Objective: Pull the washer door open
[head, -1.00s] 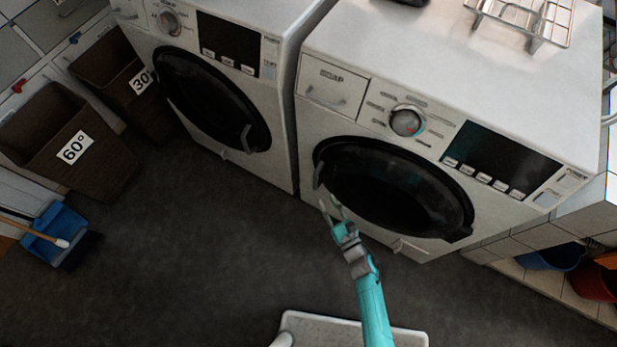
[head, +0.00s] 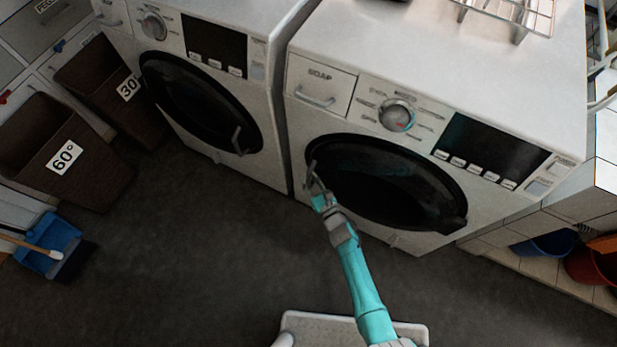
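The near washer (head: 440,70) is white, with a round dark door (head: 390,187) that looks shut. Its door handle (head: 311,170) is a small grey bar on the door's left rim. My gripper (head: 314,186) is at the end of my teal arm, right at the lower part of this handle. The fingertips overlap the handle in the head view. I cannot tell whether the fingers are closed around it or only beside it.
A second white washer (head: 201,95) with a closed dark door stands to the left. Brown baskets (head: 100,160) marked 60° and 30° and a blue dustpan (head: 50,245) are at the left. Buckets (head: 545,246) sit at the right. The dark floor before the washers is clear.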

